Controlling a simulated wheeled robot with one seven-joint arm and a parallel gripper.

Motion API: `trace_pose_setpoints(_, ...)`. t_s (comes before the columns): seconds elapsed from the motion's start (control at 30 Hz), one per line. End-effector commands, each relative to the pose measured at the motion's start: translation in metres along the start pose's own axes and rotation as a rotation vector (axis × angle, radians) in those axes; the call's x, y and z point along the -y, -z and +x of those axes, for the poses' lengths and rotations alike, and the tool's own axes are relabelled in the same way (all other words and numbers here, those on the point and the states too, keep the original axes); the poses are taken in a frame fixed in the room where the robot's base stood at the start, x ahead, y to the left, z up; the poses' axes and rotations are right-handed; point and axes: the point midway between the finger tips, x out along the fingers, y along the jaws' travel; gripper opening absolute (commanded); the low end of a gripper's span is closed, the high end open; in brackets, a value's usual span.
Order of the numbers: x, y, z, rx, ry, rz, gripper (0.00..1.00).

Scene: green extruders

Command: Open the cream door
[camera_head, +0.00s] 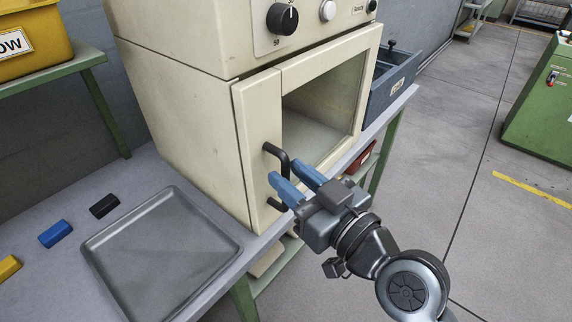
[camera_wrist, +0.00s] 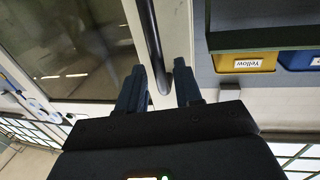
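The cream door (camera_head: 257,110) is on the front of a cream oven-like cabinet, has a dark glass window, and looks shut. Its black bar handle (camera_head: 287,160) stands upright near the door's left edge. My gripper (camera_head: 283,170), with blue fingers, is at the handle, and the fingers hide part of it. In the wrist view the handle (camera_wrist: 151,40) runs between the two fingers of my gripper (camera_wrist: 160,80), with space showing around it. The fingers are apart and not closed on the bar. Whether one finger touches it I cannot tell.
A grey tray (camera_head: 165,255) lies on the bench left of the cabinet, with black (camera_head: 104,206), blue (camera_head: 55,233) and yellow (camera_head: 8,268) blocks beside it. A blue-grey bin (camera_head: 392,80) stands right of the cabinet. The floor at right is clear up to a green machine (camera_head: 545,110).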

Motion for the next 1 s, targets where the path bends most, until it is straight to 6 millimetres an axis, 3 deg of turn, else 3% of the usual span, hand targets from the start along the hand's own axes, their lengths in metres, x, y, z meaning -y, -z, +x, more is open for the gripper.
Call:
trace_pose_setpoints(0.2, 0.0, 0.0, 0.019, 0.001, 0.0, 0.0, 0.35)
trace_pose_setpoints(0.5, 0.0, 0.0, 0.021, 0.0, -0.001, 0.0, 0.35)
trace_pose_setpoints(0.87, 0.0, 0.0, 0.021, 0.0, -0.002, 0.0, 0.0)
trace_pose_setpoints(1.0, 0.0, 0.0, 0.021, 0.0, -0.002, 0.0, 0.0)
